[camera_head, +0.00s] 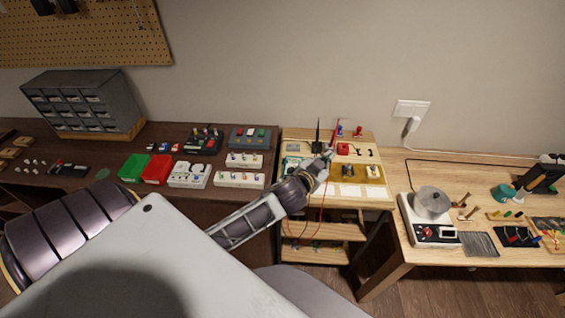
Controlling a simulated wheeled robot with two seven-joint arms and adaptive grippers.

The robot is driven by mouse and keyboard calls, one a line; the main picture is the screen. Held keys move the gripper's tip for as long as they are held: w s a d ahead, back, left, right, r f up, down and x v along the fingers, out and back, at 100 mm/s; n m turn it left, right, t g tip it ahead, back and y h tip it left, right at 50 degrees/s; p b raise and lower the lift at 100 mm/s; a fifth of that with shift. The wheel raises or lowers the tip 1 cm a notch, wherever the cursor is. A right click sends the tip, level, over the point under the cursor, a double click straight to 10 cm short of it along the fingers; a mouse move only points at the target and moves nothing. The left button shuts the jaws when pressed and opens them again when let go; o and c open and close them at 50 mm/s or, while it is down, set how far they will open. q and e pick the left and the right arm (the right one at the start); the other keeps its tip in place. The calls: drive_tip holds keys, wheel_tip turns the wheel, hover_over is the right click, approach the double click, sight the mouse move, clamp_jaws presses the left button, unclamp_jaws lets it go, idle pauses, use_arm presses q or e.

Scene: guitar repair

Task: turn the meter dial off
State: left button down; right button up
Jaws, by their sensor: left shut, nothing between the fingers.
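My left gripper (328,154) is shut and empty over the small light-wood bench (362,204) in the middle. A black upright probe and a red one stand right by its fingertips, and thin red and dark wires hang down past it. I cannot make out the meter or its dial clearly; the gripper and wrist cover part of that bench. Whether the fingertips touch anything is too small to tell. My right gripper is not in view.
A grey drawer cabinet (83,98) stands behind. On the right table are a white device with a metal pot (431,203) and small tools.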

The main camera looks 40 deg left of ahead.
use_arm(q)
drive_tip(key=w+d+r+m+h, duration=0.6)
drive_tip(key=d+r+m+h, duration=0.25)
drive_tip(key=m+h, duration=0.4)
drive_tip(key=s+a+f+m+g+h, duration=0.1)
drive_tip(key=s+a+f+m+g, duration=0.1)
drive_tip(key=a+f+m+g, duration=0.5)
drive_tip(key=s+a+n+g+y, duration=0.1)
drive_tip(key=a+g+y, duration=0.3)
drive_tip(key=a, duration=0.8)
drive_tip(key=s+a+n+g+y, duration=0.2)
drive_tip(key=s+a+g+y, duration=0.2)
drive_tip(key=a, duration=0.8)
drive_tip(key=shift+s+a+f+g+y, duration=0.15)
drive_tip(key=shift+a+f+g+y, duration=0.2)
drive_tip(key=shift+f+y, duration=0.1)
drive_tip(key=shift+f, duration=0.1)
